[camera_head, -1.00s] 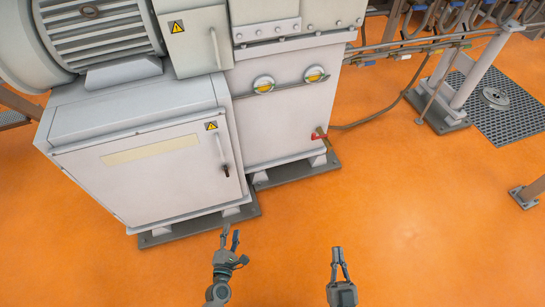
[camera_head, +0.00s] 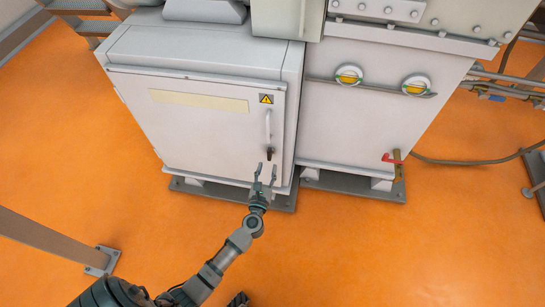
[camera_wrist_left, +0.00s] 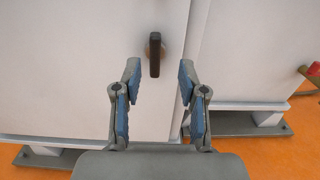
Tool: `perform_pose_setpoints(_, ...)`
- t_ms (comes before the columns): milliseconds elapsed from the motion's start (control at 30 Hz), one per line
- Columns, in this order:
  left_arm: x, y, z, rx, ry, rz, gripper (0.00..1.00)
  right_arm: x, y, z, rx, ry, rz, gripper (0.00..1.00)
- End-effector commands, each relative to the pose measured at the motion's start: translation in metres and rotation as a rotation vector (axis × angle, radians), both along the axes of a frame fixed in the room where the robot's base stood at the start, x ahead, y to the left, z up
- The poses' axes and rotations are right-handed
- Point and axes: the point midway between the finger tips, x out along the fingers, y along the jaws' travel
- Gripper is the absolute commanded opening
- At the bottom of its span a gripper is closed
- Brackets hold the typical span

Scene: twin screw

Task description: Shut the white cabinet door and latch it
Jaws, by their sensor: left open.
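The white cabinet door (camera_head: 190,130) stands at or close to its frame; I cannot tell whether it is fully shut. It has a pale label strip, a warning sign and an upright light handle (camera_head: 268,125) near its right edge. A small dark latch (camera_head: 270,154) sits below the handle; in the left wrist view the latch (camera_wrist_left: 154,55) points vertically. My left gripper (camera_head: 266,170) is open and empty just below the latch, its fingers either side of the latch's line, apparently not touching it. A dark piece at the bottom edge may be my right gripper; its jaws cannot be made out.
A taller grey housing (camera_head: 370,125) adjoins the cabinet on the right, with yellow sight glasses and a red-handled valve (camera_head: 391,158). Dark base feet (camera_head: 355,185) stick out below. The orange floor (camera_head: 400,250) in front is clear.

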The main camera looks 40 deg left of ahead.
Motion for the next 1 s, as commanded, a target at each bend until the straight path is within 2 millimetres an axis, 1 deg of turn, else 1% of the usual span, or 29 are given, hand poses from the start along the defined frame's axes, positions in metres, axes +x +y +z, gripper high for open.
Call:
perform_pose_setpoints(33, 0.010, 0.007, -0.003, 0.003, 0.003, 0.000, 0.42, 0.003, 0.000, -0.004, 0.000, 0.004, 0.000, 0.00)
perform_pose_setpoints(100, 0.021, 0.015, -0.004, 0.002, 0.004, 0.000, 0.42, 0.005, 0.001, -0.006, -0.001, 0.005, 0.000, 0.00)
perform_pose_setpoints(200, 0.035, 0.023, -0.003, 0.002, 0.003, -0.001, 0.42, 0.008, 0.001, -0.009, -0.002, 0.008, 0.000, 0.00)
perform_pose_setpoints(300, 0.043, 0.027, -0.002, 0.003, 0.003, -0.001, 0.42, 0.010, 0.002, -0.009, -0.002, 0.006, 0.001, 0.00)
perform_pose_setpoints(433, 0.049, 0.029, 0.000, 0.005, 0.002, -0.001, 0.42, 0.011, 0.002, -0.007, -0.003, 0.000, 0.001, 0.00)
perform_pose_setpoints(667, 0.049, 0.030, 0.001, 0.004, 0.001, -0.001, 0.42, 0.011, 0.001, -0.004, -0.003, -0.005, 0.001, 0.00)
perform_pose_setpoints(700, 0.049, 0.031, 0.000, 0.003, 0.001, 0.000, 0.39, 0.011, 0.001, -0.004, -0.002, -0.006, 0.000, 0.00)
perform_pose_setpoints(767, 0.049, 0.031, 0.000, 0.003, 0.001, 0.000, 0.24, 0.010, 0.001, -0.004, -0.003, -0.007, 0.000, 0.00)
perform_pose_setpoints(800, 0.049, 0.031, 0.000, 0.003, 0.001, 0.000, 0.14, 0.010, 0.001, -0.004, -0.002, -0.007, -0.001, 0.00)
perform_pose_setpoints(867, 0.049, 0.031, 0.000, 0.003, 0.002, -0.001, 0.00, 0.010, 0.001, -0.004, -0.002, -0.008, -0.001, 0.00)
perform_pose_setpoints(1000, 0.049, 0.031, 0.000, 0.003, 0.002, -0.001, 0.00, 0.010, 0.001, -0.004, -0.001, -0.008, -0.001, 0.00)
